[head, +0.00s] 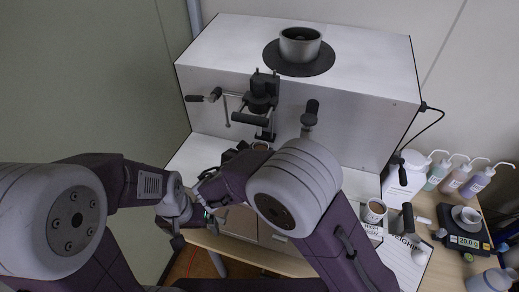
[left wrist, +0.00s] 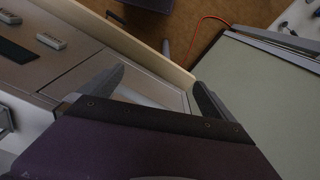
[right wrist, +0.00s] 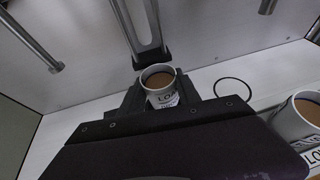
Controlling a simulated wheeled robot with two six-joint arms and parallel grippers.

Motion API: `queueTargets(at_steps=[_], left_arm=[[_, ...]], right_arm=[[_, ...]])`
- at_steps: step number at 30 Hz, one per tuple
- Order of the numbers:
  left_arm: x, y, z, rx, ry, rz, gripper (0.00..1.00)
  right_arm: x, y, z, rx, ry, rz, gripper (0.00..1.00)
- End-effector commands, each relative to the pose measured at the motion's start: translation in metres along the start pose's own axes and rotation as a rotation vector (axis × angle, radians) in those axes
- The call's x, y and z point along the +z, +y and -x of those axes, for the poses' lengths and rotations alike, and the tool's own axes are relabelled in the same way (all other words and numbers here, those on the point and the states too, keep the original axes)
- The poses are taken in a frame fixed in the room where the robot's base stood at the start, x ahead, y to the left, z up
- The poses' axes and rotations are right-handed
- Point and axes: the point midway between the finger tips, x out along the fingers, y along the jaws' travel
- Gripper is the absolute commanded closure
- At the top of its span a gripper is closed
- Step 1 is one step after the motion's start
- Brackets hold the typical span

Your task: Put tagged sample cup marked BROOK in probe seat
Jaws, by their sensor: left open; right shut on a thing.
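My right gripper (right wrist: 157,95) is shut on a small white cup (right wrist: 160,98) of brown soil, held upright. The cup's rim also shows in the head view (head: 261,146), below the analyser's black probe head (head: 262,95). In the right wrist view a grey frame with a black foot (right wrist: 151,57) stands just behind the cup; I cannot tell whether they touch. A second soil cup (right wrist: 298,118) is at the right edge. My left gripper (head: 207,222) is open and empty over the counter's front. No BROOK tag is readable.
The white analyser (head: 360,110) bears a grey pot (head: 300,45). At right are a soil cup (head: 374,211), a scale (head: 465,236) with a cup on it, and several wash bottles (head: 475,182). A thin black ring (right wrist: 232,87) marks clear white counter.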

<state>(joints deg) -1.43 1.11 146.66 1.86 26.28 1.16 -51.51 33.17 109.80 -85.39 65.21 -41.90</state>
Motion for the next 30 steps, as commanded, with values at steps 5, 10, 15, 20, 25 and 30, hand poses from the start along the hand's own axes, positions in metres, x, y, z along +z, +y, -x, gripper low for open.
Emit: queueTargets(at_steps=[5, 10, 15, 20, 25, 30], left_arm=[[0.0021, -0.0004, -0.0172, 0.000, 0.000, 0.000, 0.00], [0.0017, -0.0003, -0.0146, 0.000, 0.000, 0.000, 0.00], [0.0019, -0.0004, -0.0174, 0.000, 0.000, 0.000, 0.00], [0.0018, -0.0004, -0.0168, 0.000, 0.000, 0.000, 0.00], [0.0018, -0.0004, -0.0168, 0.000, 0.000, 0.000, 0.00], [0.0015, -0.0003, -0.0133, 0.000, 0.000, 0.000, 0.00]], right_arm=[[-0.0185, -0.0005, -0.0029, 0.005, -0.001, 0.001, 1.00], [-0.0162, -0.0006, -0.0019, 0.005, -0.001, 0.000, 1.00], [-0.0194, -0.0005, -0.0032, 0.005, -0.001, 0.001, 1.00], [-0.0191, -0.0004, -0.0030, 0.005, 0.000, 0.001, 0.39], [-0.0191, -0.0004, -0.0030, 0.005, 0.000, 0.001, 0.39], [-0.0152, -0.0005, -0.0014, 0.005, 0.000, 0.001, 0.39]])
